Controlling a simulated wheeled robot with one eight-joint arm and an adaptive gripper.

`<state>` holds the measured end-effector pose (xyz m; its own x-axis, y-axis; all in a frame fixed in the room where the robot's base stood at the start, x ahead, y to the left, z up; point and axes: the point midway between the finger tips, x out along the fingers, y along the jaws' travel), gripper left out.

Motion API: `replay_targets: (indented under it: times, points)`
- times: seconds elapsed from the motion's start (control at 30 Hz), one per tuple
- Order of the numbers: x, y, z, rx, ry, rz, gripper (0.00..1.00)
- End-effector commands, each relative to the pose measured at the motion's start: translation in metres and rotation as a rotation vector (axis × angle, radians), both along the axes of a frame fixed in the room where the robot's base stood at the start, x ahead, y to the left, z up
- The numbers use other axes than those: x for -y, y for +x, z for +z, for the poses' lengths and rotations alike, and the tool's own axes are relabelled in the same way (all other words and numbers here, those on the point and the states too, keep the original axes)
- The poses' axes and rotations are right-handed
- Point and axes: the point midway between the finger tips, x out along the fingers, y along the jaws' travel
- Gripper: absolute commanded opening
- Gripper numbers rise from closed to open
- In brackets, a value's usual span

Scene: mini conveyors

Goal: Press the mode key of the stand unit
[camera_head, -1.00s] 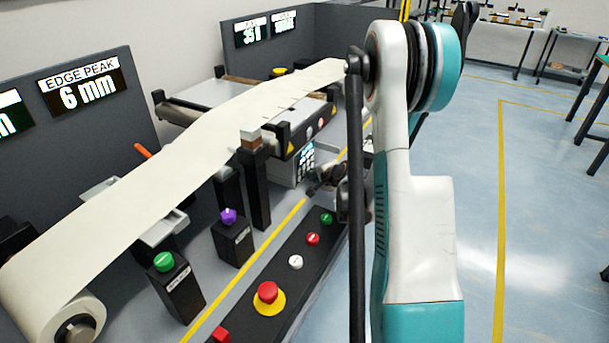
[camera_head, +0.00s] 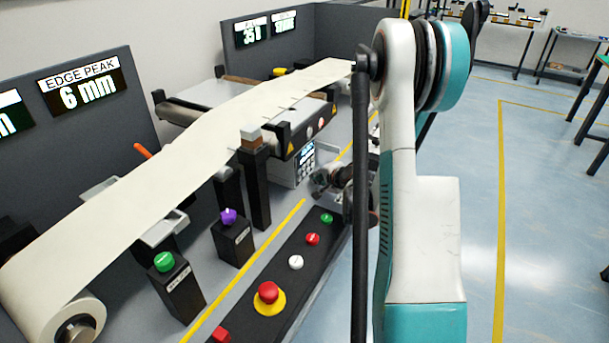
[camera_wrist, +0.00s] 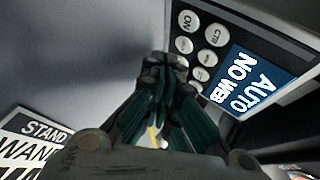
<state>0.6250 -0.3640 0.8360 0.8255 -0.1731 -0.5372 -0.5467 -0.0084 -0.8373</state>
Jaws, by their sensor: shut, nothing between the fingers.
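The stand unit (camera_head: 297,172) is a pale box with a keypad and a lit screen, low beside the conveyor in the head view. In the wrist view, its dark panel (camera_wrist: 285,42) has several round white keys and a blue screen (camera_wrist: 244,84) reading "AUTO NO WEB". Keys marked "ON" (camera_wrist: 188,20) and "CTR" (camera_wrist: 216,35) show; the smaller key labels are too small to read surely. My gripper (camera_wrist: 166,64) is shut and empty, its tips appearing beside the lower keys. Contact cannot be told. It also shows in the head view (camera_head: 318,182), beside the unit.
A white label (camera_wrist: 30,140) starting "STAND" lies at lower left in the wrist view. A black button strip (camera_head: 270,268) with a red emergency button (camera_head: 268,292) runs in front. The white web (camera_head: 150,180) crosses above. Open floor (camera_head: 550,200) lies right.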

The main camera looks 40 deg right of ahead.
Motion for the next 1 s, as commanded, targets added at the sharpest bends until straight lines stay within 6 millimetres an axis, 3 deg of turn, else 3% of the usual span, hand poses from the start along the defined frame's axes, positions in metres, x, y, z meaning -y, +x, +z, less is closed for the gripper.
replay_targets:
  times: [0.5,1.0]
  points:
    - [0.017,-0.041,0.0,0.0,0.001,-0.003,0.0]
    - [0.018,-0.043,0.0,0.0,0.001,-0.001,0.0]
